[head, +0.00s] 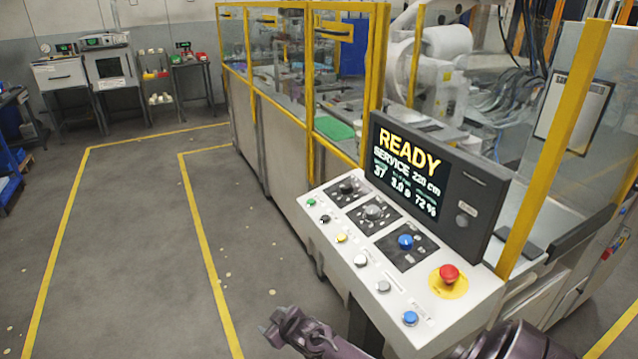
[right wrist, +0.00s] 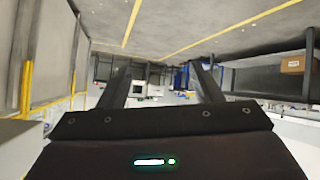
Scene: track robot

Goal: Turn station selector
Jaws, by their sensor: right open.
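The control panel (head: 399,292) stands in front of me in the head view, a sloped white console with a dark screen (head: 408,165) reading READY and SERVICE. Three rotary selectors sit on dark plates: a black one (head: 346,187), a grey one (head: 373,212) and a blue one (head: 405,242). I cannot read which is the station selector. My right gripper (head: 277,325) is left of and below the panel, apart from it. The right wrist view shows its two fingers (right wrist: 162,85) spread with nothing between them. My left gripper is not in view.
A red emergency button (head: 449,273) on a yellow base sits at the panel's right. Several small push buttons, such as a blue one (head: 410,318), line its front edge. A yellow-framed machine enclosure (head: 312,80) rises behind. The floor (head: 130,240) at left is clear.

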